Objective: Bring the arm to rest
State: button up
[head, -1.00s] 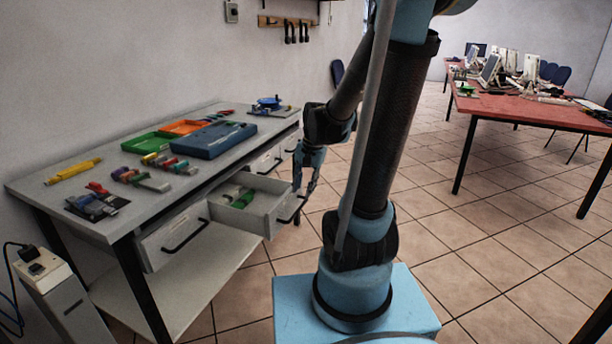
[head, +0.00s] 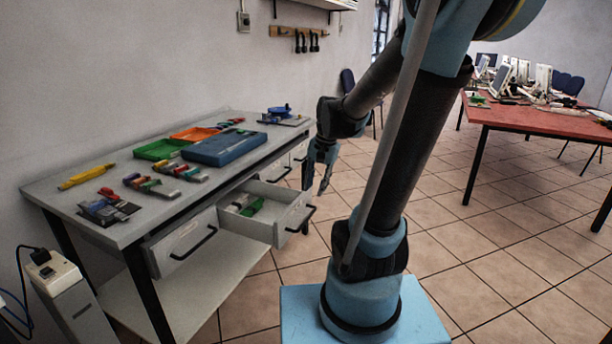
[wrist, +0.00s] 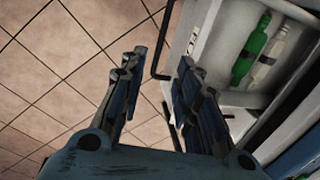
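My gripper (head: 318,186) hangs with its fingers pointing down, just right of and above the front of the open drawer (head: 291,218). In the wrist view my gripper (wrist: 161,66) shows its two fingers apart with nothing between them, over the tiled floor beside the drawer. My arm reaches up from its blue base and bends down to the gripper. In the wrist view a green item (wrist: 250,52) and a pale item (wrist: 268,58) lie in the drawer, to the right of the fingers.
The grey workbench (head: 150,225) holds a blue tray (head: 224,146), a green tray (head: 160,149), an orange tray (head: 195,134), a yellow tool (head: 86,176) and several small items. A red table (head: 545,118) with computers stands at the right. The floor (head: 475,245) between is clear.

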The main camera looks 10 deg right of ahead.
jog(key=s+d+f+n+h, duration=0.1)
jog(key=s+d+f+n, duration=0.1)
jog(key=s, duration=0.5)
jog(key=s+d+f+n+t, duration=0.1)
jog(key=s+d+n, duration=0.3)
jog(key=s, duration=0.4)
jog(key=shift+s+d+f+h, duration=0.25)
jog(key=shift+d+f+h, duration=0.15)
jog(key=shift+d+f, duration=0.1)
jog(key=shift+w+f, duration=0.2)
jog(key=shift+w, duration=0.2)
jog(key=shift+a, duration=0.1)
